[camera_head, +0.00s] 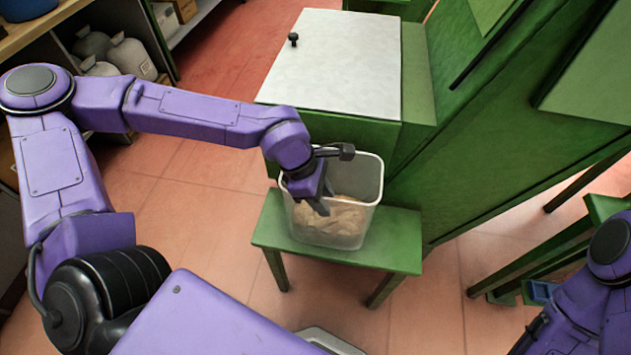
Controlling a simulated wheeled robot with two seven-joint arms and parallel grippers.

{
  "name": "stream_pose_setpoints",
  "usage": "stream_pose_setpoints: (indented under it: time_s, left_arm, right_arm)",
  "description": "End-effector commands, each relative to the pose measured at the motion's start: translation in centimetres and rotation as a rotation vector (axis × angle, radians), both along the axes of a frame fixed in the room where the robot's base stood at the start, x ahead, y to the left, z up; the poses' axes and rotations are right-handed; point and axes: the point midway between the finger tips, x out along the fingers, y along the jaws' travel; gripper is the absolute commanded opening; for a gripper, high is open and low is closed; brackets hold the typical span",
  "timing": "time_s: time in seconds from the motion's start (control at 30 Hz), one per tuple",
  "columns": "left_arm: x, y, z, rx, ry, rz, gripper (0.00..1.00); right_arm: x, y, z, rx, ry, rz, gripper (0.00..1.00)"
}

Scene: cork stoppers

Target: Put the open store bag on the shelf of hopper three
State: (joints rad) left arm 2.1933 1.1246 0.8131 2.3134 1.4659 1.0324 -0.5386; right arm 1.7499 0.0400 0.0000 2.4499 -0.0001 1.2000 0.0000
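A translucent bin (354,226) stands on a small green shelf (395,247) in front of a green hopper (345,130) with a pale lid (340,65). Crumpled tan material (340,215) lies in the bin; I cannot tell whether it is a bag or loose stuff. My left gripper (319,203) points down at the bin's left side, its fingertips overlapping the bin's rim and inside. Whether it is shut on the wall is unclear. My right gripper (530,335) shows only partly at the lower right. I see no number on the hopper.
Grey sacks (132,60) and cardboard boxes stand on a rack at the upper left. A second green stand (540,265) with a blue item (541,291) is at the right. Red tiled floor (190,220) is clear left of the shelf.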

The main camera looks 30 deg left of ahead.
Motion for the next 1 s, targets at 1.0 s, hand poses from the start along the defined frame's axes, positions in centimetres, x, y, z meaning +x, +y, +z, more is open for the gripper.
stream_pose_setpoints:
  time_s: [1.0]
  left_arm:
    - [-1.0,3.4,8.5,0.000,0.001,-0.001,0.35]
  right_arm:
    - [0.0,0.0,1.1,0.000,0.000,0.000,0.00]
